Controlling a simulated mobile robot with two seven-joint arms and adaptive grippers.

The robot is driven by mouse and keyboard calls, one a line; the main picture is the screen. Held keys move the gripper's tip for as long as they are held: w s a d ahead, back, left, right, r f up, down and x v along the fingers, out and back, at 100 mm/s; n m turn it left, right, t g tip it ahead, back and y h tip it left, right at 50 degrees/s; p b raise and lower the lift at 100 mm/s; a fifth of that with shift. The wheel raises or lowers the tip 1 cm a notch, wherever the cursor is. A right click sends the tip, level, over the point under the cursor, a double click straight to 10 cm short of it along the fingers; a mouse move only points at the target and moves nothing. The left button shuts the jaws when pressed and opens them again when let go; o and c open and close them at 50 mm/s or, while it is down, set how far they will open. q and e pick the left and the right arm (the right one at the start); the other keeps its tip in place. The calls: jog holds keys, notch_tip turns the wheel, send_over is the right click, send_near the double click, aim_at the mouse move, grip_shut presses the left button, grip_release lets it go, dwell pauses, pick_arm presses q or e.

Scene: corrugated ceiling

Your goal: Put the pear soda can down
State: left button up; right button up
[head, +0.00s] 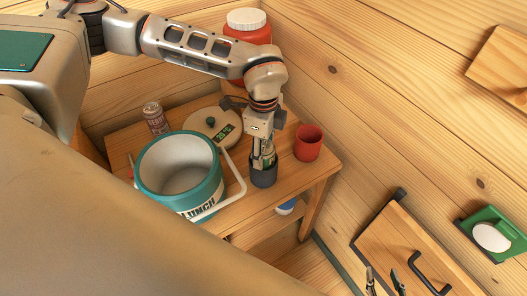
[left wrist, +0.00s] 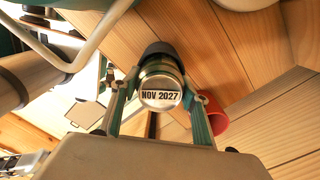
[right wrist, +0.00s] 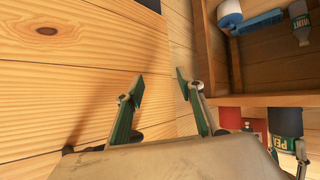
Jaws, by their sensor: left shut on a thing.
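My left gripper (head: 263,155) is shut on the pear soda can (left wrist: 160,95), above the front right part of the small wooden table (head: 322,165). In the left wrist view the can's round end shows "NOV 2027" between the fingers. A dark cup-like holder (head: 263,176) is around or just under the can's lower end; I cannot tell how deep the can sits. The can's green label with "PE" also shows in the right wrist view (right wrist: 284,143). My right gripper (right wrist: 160,88) is open and empty, near the wooden wall.
A red cup (head: 308,143) stands right of the holder. A teal lunch tub (head: 160,195) with a white handle, a round device with a display (head: 205,120) and a pink can (head: 154,118) crowd the left. A black-handled wooden panel (head: 395,240) is at lower right.

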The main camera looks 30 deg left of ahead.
pick_arm(q)
jog(key=shift+r, duration=0.1)
jog(key=shift+f+b, duration=0.6)
jog(key=shift+b, duration=0.1)
jog(key=o, duration=1.4)
